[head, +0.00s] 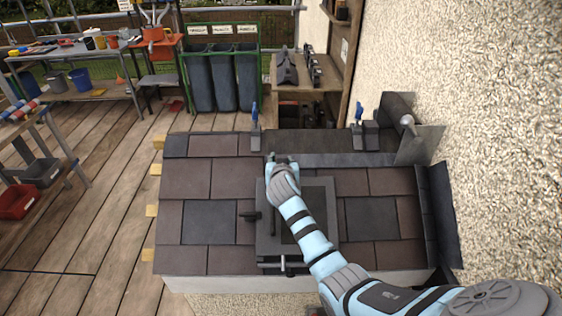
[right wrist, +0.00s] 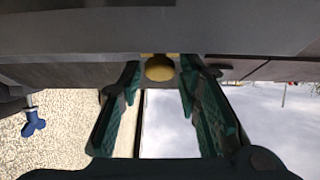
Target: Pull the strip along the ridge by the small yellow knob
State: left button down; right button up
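The dark grey strip (head: 350,159) lies along the ridge of the small tiled roof and runs right from my right gripper towards the wall. The small yellow knob (right wrist: 159,68) shows in the right wrist view, below a grey band. It sits between the fingertips of my right gripper (right wrist: 160,72), with a gap visible on each side. My right gripper is open. In the head view, my right gripper (head: 279,160) is at the ridge and hides the knob. My left gripper is in neither view.
A framed roof window (head: 267,235) sits in the tiles below my right arm. Blue-handled clamps (head: 254,113) (head: 359,113) stand behind the ridge. Grey metal flashing (head: 425,140) and a rough wall (head: 490,100) bound the right side. The wooden deck (head: 110,200) at left is mostly open.

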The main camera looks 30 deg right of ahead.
dwell(0.3)
jog(key=v, duration=1.2)
jog(key=shift+a, duration=0.1)
jog(key=shift+w+f, duration=0.1)
jog(key=shift+f, duration=0.05)
